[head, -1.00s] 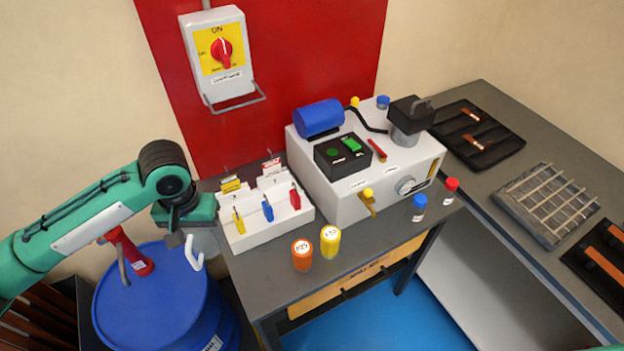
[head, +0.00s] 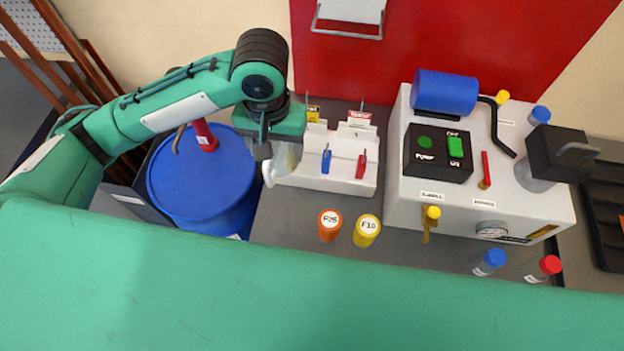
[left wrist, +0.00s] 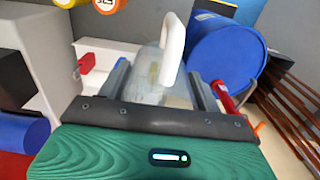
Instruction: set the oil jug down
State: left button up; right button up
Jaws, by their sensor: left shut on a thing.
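The oil jug (head: 285,161) is a clear, see-through vessel with a white handle. It is between the blue drum and the white tag rack, at the table's left end. My left gripper (head: 272,147) is shut on it from above and hides its upper part. In the left wrist view the jug (left wrist: 148,76) sits between the two fingers (left wrist: 160,88), with its white handle arching up. I cannot tell whether its base touches the table (head: 290,215). My right gripper is not in view.
A blue drum (head: 195,180) with a red fitting stands left of the table. The white rack (head: 340,178) holds coloured tags right beside the jug. Orange (head: 329,226) and yellow (head: 367,231) bottles stand in front. The bender machine (head: 480,185) is to the right. My green arm crosses the foreground.

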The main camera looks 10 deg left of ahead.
pick_arm(q)
notch_tip(320, 180, down, 3)
jog(key=shift+s+r+b, duration=0.15)
jog(key=shift+r+b, duration=0.05)
jog(key=shift+b, duration=0.1)
notch_tip(320, 180, down, 17)
jog(key=shift+r+p, duration=0.15)
jog(key=shift+p, duration=0.15)
jog(key=shift+f, duration=0.25)
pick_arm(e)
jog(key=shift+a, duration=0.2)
pick_arm(q)
jog(key=shift+f, duration=0.1)
jog(key=o, duration=1)
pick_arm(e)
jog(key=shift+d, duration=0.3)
